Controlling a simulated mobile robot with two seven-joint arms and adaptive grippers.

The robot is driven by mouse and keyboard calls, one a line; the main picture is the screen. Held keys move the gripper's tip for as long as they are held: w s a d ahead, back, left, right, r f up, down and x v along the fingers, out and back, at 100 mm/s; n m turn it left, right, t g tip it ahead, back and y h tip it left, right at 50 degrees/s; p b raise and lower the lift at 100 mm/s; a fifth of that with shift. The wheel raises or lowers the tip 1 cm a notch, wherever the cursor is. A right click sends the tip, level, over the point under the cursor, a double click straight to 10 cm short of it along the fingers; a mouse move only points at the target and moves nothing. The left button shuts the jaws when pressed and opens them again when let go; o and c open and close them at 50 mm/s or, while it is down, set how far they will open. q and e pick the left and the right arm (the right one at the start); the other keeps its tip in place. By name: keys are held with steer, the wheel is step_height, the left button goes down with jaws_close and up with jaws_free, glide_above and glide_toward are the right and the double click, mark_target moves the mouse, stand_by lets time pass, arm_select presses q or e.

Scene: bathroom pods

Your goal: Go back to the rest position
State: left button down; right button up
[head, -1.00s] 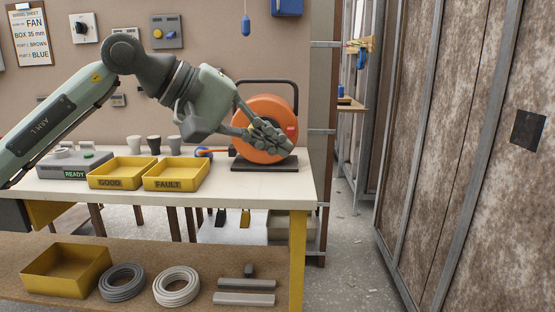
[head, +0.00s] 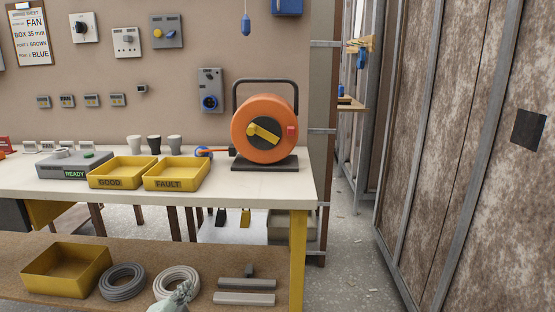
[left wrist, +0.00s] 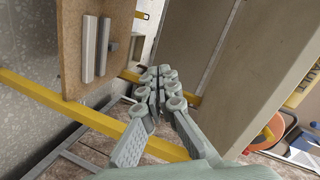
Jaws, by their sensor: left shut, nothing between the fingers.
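My left gripper (head: 182,291) shows at the bottom edge of the head view, low in front of the bench's lower shelf. Only its fingers and a bit of its body show there. In the left wrist view the left gripper (left wrist: 160,78) has its fingers together with nothing between them. The orange cable reel (head: 252,110) stands upright on the right of the bench top, its yellow handle (head: 263,133) slanting across the dark hub. The gripper is well apart from the reel. My right gripper is in neither view.
The white bench top (head: 245,190) holds yellow GOOD (head: 109,184) and FAULT (head: 168,184) trays. The lower shelf (head: 140,270) holds a yellow bin (head: 66,289), cable coils (head: 122,282) and grey bars (head: 244,299). Open floor (head: 350,265) lies right of the bench.

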arm_select(q)
steer(key=s+a+f+n+g+y, duration=0.1)
steer(key=s+a+f+n+g, duration=0.15)
steer(key=s+f, duration=0.45)
steer(key=s+a+f+n+g, duration=0.1)
steer(key=s+f+n+g, duration=0.2)
steer(key=s+f, duration=0.45)
steer(key=s+f+n+g, duration=0.2)
steer(key=s+f+g, duration=0.1)
steer(key=s+f, duration=0.3)
steer(key=s+a+f+n+g, duration=0.1)
steer(key=s+f+n+g, duration=0.2)
steer(key=s+f, duration=0.3)
steer(key=s, duration=0.5)
steer(key=shift+f, duration=0.35)
steer(key=shift+s, duration=0.1)
